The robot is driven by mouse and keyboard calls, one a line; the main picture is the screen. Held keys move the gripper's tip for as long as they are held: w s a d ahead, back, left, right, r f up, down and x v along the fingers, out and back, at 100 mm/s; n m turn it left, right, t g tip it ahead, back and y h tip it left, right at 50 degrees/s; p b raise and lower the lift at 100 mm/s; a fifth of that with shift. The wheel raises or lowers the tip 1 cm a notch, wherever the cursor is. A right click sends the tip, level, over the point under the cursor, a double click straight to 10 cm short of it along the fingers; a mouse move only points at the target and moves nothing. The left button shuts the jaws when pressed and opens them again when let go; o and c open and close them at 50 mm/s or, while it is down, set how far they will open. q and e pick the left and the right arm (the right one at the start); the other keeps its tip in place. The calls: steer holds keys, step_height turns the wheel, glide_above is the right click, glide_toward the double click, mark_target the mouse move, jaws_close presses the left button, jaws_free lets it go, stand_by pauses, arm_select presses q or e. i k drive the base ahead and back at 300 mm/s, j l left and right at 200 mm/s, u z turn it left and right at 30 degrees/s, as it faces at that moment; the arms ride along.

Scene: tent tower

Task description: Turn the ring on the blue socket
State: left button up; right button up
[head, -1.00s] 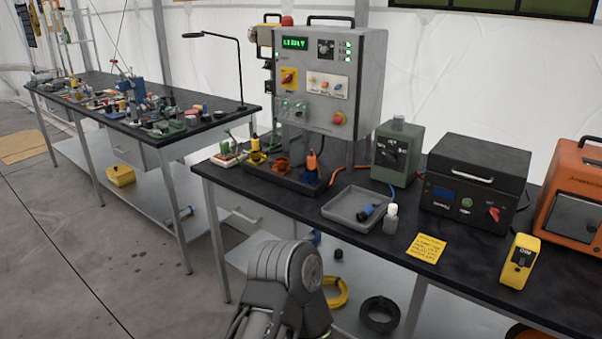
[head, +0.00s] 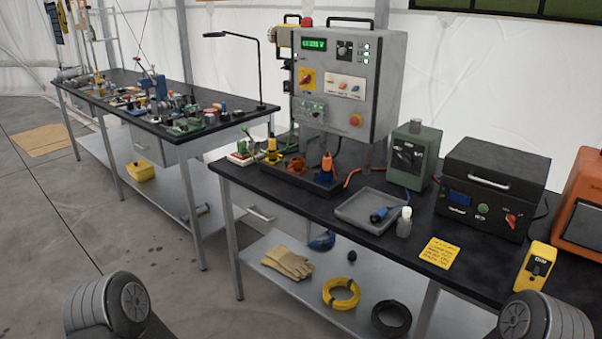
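The ring on the socket is too small to make out. A blue plug (head: 379,215) lies in a shallow grey tray to the right. Only rounded links of my two arms show, at the bottom left and bottom right corners. Neither of my grippers is in view.
An orange-red socket (head: 296,164) and a yellow one (head: 272,151) stand left of the blue one. The control box (head: 378,80) rises behind them. The grey tray (head: 347,213) and a white bottle (head: 404,224) stand to the right. Gloves (head: 287,263) and coiled cables lie below.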

mark_target(326, 176)
steer(key=i+j, duration=0.1)
steer(key=i, duration=0.8)
